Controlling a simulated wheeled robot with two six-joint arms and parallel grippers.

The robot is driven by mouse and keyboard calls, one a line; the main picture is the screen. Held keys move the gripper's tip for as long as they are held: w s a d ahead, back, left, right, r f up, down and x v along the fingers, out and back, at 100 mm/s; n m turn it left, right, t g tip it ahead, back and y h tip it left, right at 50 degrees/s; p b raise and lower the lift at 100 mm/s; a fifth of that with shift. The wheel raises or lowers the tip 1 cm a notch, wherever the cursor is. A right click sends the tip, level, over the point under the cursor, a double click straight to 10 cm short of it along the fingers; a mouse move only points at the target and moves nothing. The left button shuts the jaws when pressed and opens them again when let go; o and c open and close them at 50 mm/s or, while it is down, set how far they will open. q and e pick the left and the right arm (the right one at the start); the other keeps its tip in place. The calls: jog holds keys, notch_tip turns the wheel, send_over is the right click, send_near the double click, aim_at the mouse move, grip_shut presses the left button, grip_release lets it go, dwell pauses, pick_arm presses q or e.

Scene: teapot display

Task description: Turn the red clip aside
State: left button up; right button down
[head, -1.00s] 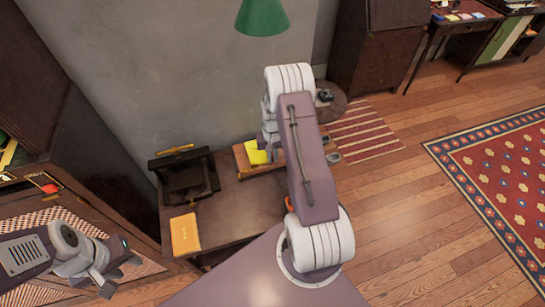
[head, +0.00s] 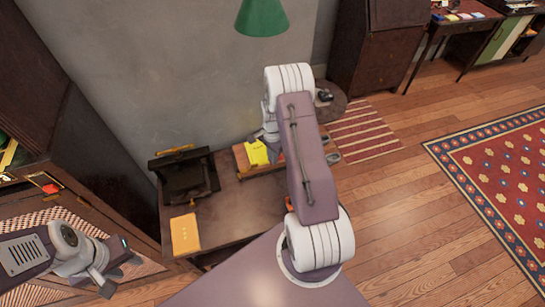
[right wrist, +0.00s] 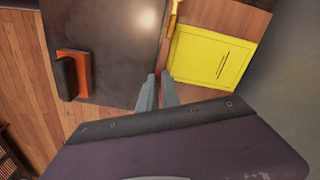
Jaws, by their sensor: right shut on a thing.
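In the right wrist view, a small red clip (right wrist: 158,86) shows between my right gripper's fingertips, beside a yellow sheet; most of it is hidden by the fingers. My right gripper (right wrist: 155,92) is shut on it. The yellow sheet (right wrist: 212,56) lies on a wooden board (right wrist: 228,16) and also shows in the head view (head: 256,152). There my right arm hides the right gripper. My left gripper (head: 122,274) is at lower left in the head view, open and empty, away from the desk.
The dark desk (head: 236,205) carries a black press-like device (head: 185,178) and an orange book (head: 185,235). An orange block with a black part (right wrist: 75,76) lies near the desk edge. A grey wall (right wrist: 295,95) rises close beside the board. A green lamp (head: 262,17) hangs above.

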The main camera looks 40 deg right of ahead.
jog(key=m, duration=0.4)
jog(key=shift+m, duration=0.4)
dwell(0.4)
jog(key=c, duration=1.6)
grip_release()
jog(key=shift+o, duration=0.2)
notch_tip(320, 180, up, 9)
jog(key=shift+b, duration=0.35)
jog(key=shift+a, duration=0.1)
